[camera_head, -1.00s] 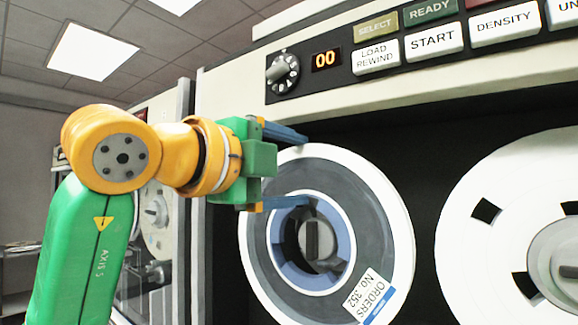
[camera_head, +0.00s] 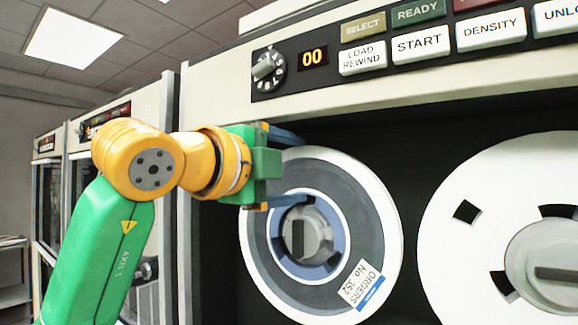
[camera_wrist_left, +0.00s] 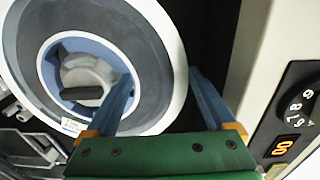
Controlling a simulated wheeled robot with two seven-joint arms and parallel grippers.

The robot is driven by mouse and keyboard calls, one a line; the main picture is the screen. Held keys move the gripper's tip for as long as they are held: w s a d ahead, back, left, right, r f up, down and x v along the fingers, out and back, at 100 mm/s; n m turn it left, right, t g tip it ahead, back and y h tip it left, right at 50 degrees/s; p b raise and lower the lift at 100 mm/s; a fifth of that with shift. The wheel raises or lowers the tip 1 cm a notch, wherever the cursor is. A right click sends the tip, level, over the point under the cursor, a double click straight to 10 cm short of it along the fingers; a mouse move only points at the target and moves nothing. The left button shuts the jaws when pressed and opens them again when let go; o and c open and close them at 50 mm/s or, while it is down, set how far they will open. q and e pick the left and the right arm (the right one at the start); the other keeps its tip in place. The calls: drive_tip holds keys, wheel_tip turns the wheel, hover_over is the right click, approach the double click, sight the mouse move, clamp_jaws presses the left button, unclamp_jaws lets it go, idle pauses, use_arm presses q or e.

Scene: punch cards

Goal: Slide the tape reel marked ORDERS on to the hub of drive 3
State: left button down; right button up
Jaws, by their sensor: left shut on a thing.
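The ORDERS reel (camera_head: 375,215) is a grey disc with a white rim, a blue inner ring and a tag reading ORDERS No. 352. It stands upright at the tape drive's dark front. My left gripper (camera_head: 304,170) is shut on its upper left: one finger lies outside the rim, the other at the inner ring. The wrist view shows the reel (camera_wrist_left: 150,50) between these fingers. The grey hub (camera_head: 310,240) with its dark bar shows inside the reel's opening, roughly centred; how deep the reel sits around it I cannot tell. No drive number is readable. My right gripper is out of view.
A second, white reel (camera_head: 450,255) on its own grey hub (camera_head: 550,265) stands close to the right. Above is a control panel with a dial (camera_head: 268,70), a 00 display (camera_head: 313,58) and labelled buttons. Other cabinets (camera_head: 52,185) stand to the left.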

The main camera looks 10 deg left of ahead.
use_arm(q)
drive_tip(key=shift+w+d+r+p, duration=0.1)
drive_tip(key=shift+w+d+p, duration=0.15)
drive_tip(key=shift+w, duration=0.25)
unclamp_jaws()
drive_tip(key=shift+s, duration=0.1)
drive_tip(key=shift+s+a, duration=0.1)
drive_tip(key=shift+s, duration=0.1)
drive_tip(key=b+v, duration=0.4)
drive_tip(key=v, duration=0.5)
drive_tip(key=shift+s+a+b, duration=0.2)
drive_tip(key=shift+s+b, duration=0.1)
drive_tip(key=shift+s, duration=0.05)
drive_tip(key=shift+w, duration=0.1)
